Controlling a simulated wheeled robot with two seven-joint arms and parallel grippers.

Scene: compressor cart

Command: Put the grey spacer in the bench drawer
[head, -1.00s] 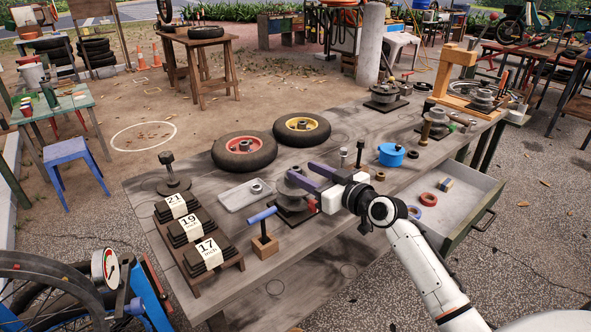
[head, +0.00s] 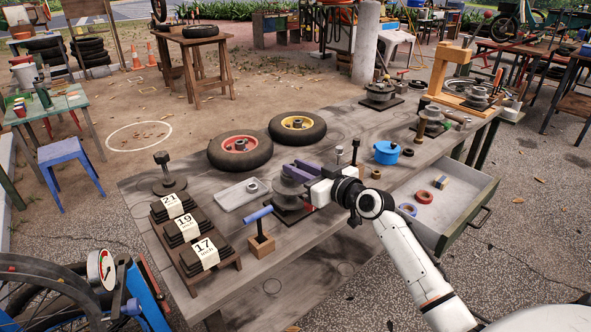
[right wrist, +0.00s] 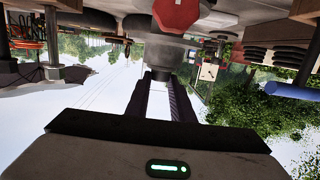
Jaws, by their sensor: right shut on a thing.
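My right gripper (head: 293,171) is over the left part of the bench, at the top of a dark stepped stack (head: 287,194) on a black plate. Its purple fingers are close together. In the right wrist view the fingertips (right wrist: 158,80) are shut on a small grey round piece (right wrist: 158,74), which seems to be the grey spacer. The fingers hide it in the head view, and I cannot tell whether it still touches the stack. The bench drawer (head: 465,212) is open at the bench's right side, with several coloured rings and a small block inside. My left gripper is out of view.
Two wheels (head: 240,151), a grey tray (head: 243,194), a blue-handled tool in a wooden block (head: 260,236) and weights labelled 17, 19 and 21 (head: 197,239) surround the arm. The drawer's front part has bare floor.

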